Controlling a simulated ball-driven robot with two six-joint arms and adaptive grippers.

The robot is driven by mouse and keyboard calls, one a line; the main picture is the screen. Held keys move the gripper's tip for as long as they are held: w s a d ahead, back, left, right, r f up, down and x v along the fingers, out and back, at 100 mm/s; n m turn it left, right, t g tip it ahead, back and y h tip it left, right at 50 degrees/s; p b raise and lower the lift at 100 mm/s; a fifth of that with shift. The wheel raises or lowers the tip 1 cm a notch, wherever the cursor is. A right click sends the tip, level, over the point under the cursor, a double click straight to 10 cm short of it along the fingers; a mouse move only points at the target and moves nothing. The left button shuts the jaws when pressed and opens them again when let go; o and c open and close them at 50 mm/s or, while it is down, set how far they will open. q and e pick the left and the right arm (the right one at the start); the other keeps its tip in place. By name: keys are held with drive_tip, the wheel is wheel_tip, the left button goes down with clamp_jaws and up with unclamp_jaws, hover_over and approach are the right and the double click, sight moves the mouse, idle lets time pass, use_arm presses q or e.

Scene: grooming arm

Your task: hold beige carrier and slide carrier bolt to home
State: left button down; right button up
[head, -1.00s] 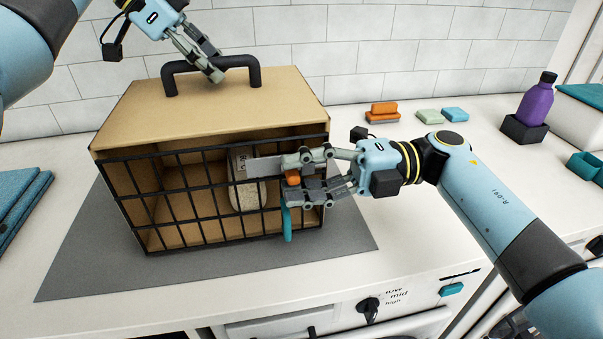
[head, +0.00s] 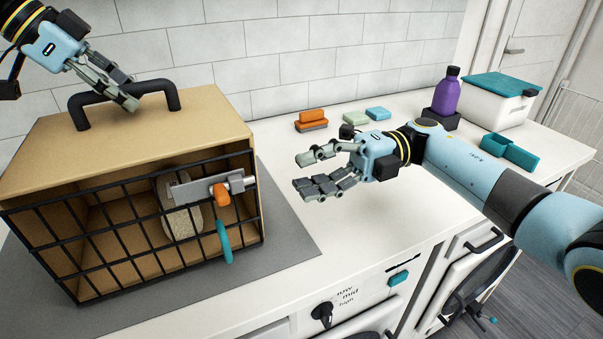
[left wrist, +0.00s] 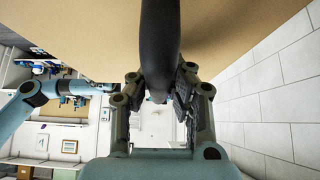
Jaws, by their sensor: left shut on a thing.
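The beige carrier (head: 150,130) stands on a grey mat, with a black barred door (head: 120,235) on its front. My left gripper (head: 126,98) is shut on the carrier's black top handle (head: 172,96); the handle also shows between the fingers in the left wrist view (left wrist: 158,45). The carrier bolt (head: 240,183) is a metal rod with an orange knob (head: 221,194) on a grey plate (head: 195,188) at the door's upper right. A teal latch handle (head: 224,242) hangs below it. My right gripper (head: 318,172) is open and empty, to the right of the bolt and apart from it.
A pale oval object (head: 180,210) is behind the bars. Orange (head: 312,118) and pale soap-like blocks, a purple bottle (head: 446,92), a lidded white box (head: 495,103) and a teal tray (head: 510,152) stand further back right. The counter between carrier and right gripper is clear.

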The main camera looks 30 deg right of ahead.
use_arm(q)
drive_tip(key=shift+r, duration=0.1)
drive_tip(key=c, duration=1.2)
unclamp_jaws()
drive_tip(key=v, duration=1.1)
drive_tip(key=shift+a+r, duration=0.15)
drive_tip(key=shift+r, duration=0.1)
drive_tip(key=shift+a+r+p, duration=0.1)
drive_tip(key=shift+r+p, duration=0.3)
drive_tip(key=shift+r, duration=0.15)
wheel_tip(320, 180, up, 7)
drive_tip(key=p, duration=0.6)
